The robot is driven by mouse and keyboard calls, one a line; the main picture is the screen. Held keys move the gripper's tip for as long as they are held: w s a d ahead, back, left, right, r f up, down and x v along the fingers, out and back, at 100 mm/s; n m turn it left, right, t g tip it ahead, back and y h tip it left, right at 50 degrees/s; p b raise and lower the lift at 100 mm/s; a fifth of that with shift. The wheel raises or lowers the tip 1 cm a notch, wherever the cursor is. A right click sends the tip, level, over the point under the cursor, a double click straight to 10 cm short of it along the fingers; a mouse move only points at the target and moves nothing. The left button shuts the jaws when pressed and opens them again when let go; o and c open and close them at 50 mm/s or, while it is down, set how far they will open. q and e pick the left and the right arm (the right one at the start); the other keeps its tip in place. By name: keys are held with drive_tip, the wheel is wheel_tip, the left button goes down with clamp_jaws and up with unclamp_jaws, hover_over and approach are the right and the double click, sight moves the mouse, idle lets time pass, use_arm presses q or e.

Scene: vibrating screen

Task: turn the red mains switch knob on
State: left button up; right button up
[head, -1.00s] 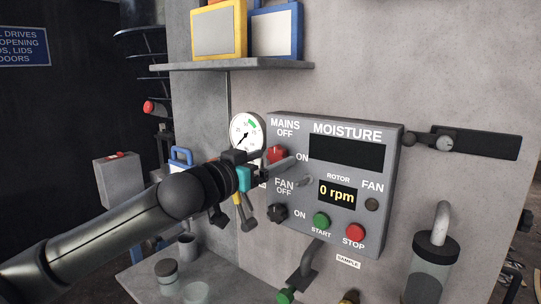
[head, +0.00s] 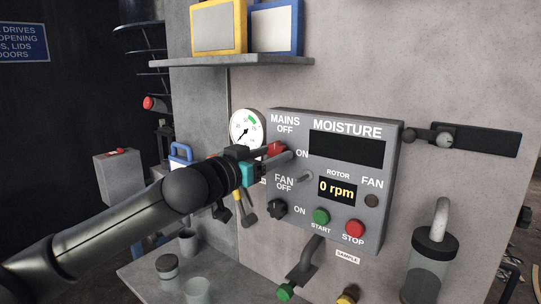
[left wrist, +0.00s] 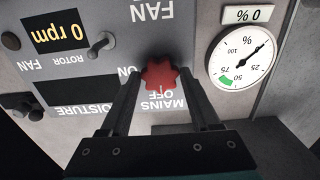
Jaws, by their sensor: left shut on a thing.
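The red mains switch knob (head: 276,149) is on the upper left of the grey control panel (head: 376,222), between the MAINS OFF and ON labels. It also shows in the left wrist view (left wrist: 160,76), a red lobed knob. My left gripper (head: 280,158) reaches in from the left, its fingers on both sides of the knob. In the left wrist view the gripper (left wrist: 160,85) is shut on the knob. In the head view the gripper partly hides the knob. My right gripper is not in view.
A black fan knob (head: 278,209) sits below the mains knob. Green start (head: 321,216) and red stop (head: 355,229) buttons are lower right. The rotor display (head: 337,190) reads 0 rpm; the moisture display (head: 346,149) is dark. A dial gauge (head: 247,127) stands just left of the panel.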

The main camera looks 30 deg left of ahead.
use_arm(q)
drive_tip(key=c, duration=0.4)
drive_tip(key=shift+m, duration=0.3)
drive_tip(key=m+p, duration=0.1)
drive_tip(key=m, duration=0.1)
drive_tip(key=shift+m, duration=0.4)
drive_tip(key=m+p, duration=0.2)
drive_tip(key=m, duration=0.2)
drive_tip(key=m+p, duration=0.2)
drive_tip(key=m, duration=0.4)
drive_tip(key=shift+m+p, duration=0.75)
drive_tip(key=shift+m, duration=1.55)
